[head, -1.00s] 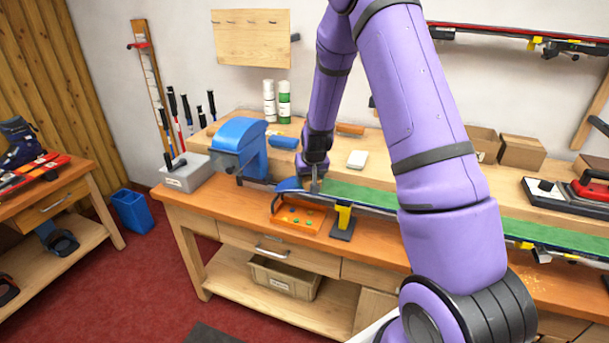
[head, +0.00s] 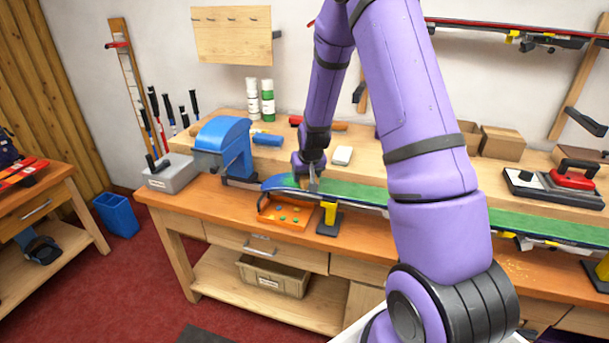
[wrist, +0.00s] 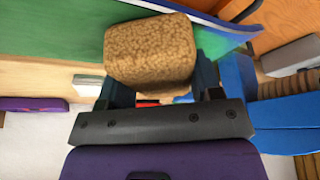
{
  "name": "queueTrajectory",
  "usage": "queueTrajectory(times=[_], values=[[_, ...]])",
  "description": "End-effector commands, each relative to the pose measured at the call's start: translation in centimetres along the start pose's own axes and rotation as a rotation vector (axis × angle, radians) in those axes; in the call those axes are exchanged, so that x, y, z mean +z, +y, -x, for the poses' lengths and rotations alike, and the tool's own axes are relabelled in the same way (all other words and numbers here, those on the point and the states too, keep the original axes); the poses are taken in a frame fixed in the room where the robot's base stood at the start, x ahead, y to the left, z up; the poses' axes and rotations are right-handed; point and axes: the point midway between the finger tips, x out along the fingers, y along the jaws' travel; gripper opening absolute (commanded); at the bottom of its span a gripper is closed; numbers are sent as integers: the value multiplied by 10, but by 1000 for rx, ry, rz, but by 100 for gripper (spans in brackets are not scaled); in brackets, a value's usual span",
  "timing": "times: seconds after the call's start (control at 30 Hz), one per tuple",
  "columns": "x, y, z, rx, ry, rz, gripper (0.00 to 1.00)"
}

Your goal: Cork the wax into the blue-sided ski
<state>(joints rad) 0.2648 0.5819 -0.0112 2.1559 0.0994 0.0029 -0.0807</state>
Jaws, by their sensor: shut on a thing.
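My gripper (head: 313,184) is shut on a brown, speckled cork block (wrist: 150,50), which fills the middle of the wrist view between the fingers. The ski (head: 365,193) lies along the bench with its green base up. Its blue tip (head: 275,183) is at the left, near the blue vise. My gripper points down over the ski's left part, just in from the tip. In the wrist view the cork lies against the green base (wrist: 60,30), close to the blue edge; whether it touches is hard to tell. My arm hides part of the ski.
A blue vise (head: 226,145) stands left of the tip. An orange tray (head: 283,222) with small green pieces sits in front, beside a yellow ski support (head: 330,213). A white block (head: 342,155) lies behind. A red-handled iron (head: 573,176) is at right.

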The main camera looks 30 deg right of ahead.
Motion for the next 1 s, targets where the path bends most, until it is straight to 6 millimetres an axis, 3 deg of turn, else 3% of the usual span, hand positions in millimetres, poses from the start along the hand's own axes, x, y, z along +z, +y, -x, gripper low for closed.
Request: queueTrajectory(times=[0.6,1.0], values=[[-23,-2,48,-2,7,2,40],[-24,-2,52,-1,6,2,40]])
